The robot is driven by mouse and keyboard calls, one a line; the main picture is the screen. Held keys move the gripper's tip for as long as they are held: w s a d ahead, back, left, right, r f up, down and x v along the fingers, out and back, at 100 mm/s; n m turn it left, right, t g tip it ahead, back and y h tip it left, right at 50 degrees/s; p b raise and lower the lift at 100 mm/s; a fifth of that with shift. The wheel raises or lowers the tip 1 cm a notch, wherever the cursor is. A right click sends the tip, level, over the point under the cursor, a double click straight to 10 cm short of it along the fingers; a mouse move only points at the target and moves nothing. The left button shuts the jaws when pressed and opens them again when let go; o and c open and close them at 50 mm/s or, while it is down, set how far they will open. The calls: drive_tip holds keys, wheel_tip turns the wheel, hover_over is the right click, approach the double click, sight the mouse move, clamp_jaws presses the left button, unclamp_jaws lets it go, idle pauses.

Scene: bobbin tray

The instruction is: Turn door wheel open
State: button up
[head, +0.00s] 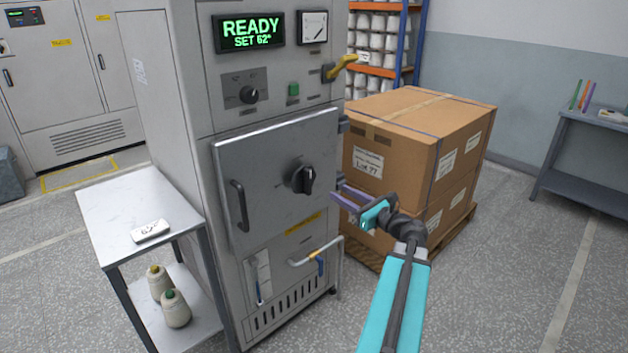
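The door wheel (304,179) is a dark round knob with a raised grip bar, on the middle right of the grey cabinet's door (262,165). The door looks closed flush with the cabinet front. My gripper (336,190) is just right of the wheel in the head view, its purple fingers pointing left toward it. The fingers are apart with nothing between them. A gap shows between fingertips and wheel, so they do not appear to touch. A vertical door handle (239,206) is on the door's left side. The display (249,32) reads "READY SET 62°".
Strapped cardboard boxes (395,139) on a pallet stand close behind my gripper. A metal side table (118,205) with a white tag stands left of the cabinet, with two thread cones on its lower shelf. A bent pipe (317,253) sticks out below the door.

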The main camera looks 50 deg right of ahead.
sight(310, 177)
drive_tip(key=shift+w, duration=0.1)
drive_tip(key=w, duration=0.4)
drive_tip(key=w+p, duration=0.1)
drive_tip(key=w, duration=0.4)
drive_tip(key=w+d, duration=0.1)
drive_tip(key=w, duration=0.3)
drive_tip(key=shift+w, duration=0.3)
clamp_jaws()
